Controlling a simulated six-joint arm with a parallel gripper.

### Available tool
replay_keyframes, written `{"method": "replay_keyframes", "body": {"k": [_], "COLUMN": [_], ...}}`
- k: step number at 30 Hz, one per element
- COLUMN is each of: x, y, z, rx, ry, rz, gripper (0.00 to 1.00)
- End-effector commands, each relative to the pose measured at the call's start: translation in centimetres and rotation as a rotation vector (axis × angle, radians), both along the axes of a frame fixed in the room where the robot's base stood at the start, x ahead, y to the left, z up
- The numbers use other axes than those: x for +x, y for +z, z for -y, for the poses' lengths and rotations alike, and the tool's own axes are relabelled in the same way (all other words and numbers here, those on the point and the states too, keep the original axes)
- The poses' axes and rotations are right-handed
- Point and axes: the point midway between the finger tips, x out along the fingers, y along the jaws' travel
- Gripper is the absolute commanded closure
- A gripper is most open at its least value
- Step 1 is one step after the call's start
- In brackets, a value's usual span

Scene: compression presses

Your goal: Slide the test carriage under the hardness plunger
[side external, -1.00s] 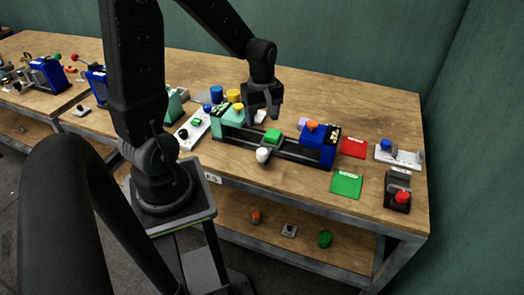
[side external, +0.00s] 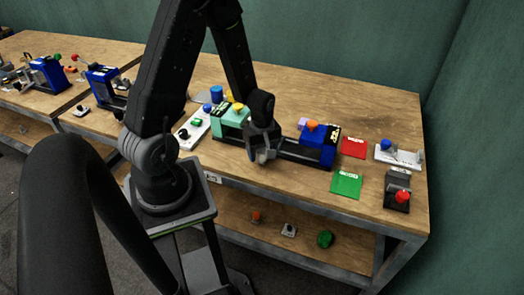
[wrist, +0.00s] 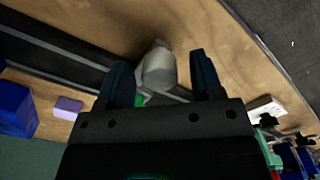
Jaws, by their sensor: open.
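The test carriage shows in the wrist view as a pale grey knob (wrist: 158,68) with a sliver of green (wrist: 139,100) behind it. It sits on the black rail (side external: 300,158) that runs between a teal press head (side external: 231,121) with a yellow knob and a blue press head (side external: 318,145) with an orange knob. I cannot tell which head holds the hardness plunger. My gripper (side external: 263,161) is open over the rail. In the wrist view its fingers (wrist: 163,80) stand either side of the knob, with no clear contact. In the side view my gripper hides most of the carriage.
A red card (side external: 353,147) and a green card (side external: 346,185) lie right of the blue head. A black box with a red button (side external: 402,197) stands at the right end. A white control box (side external: 194,124) is left of the teal head. The front bench edge is close.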

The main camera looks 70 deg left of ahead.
Motion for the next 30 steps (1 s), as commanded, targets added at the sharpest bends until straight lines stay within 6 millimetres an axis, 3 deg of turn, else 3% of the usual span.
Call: {"method": "replay_keyframes", "body": {"k": [5, 24, 30], "x": [0.01, 0.01, 0.36], "y": [0.01, 0.04, 0.03], "z": [-0.01, -0.01, 0.30], "rx": [0.000, 0.000, 0.000], "ry": [0.000, 0.000, -0.003], "rz": [0.000, 0.000, 0.001], "gripper": [0.40, 1.00, 1.00]}}
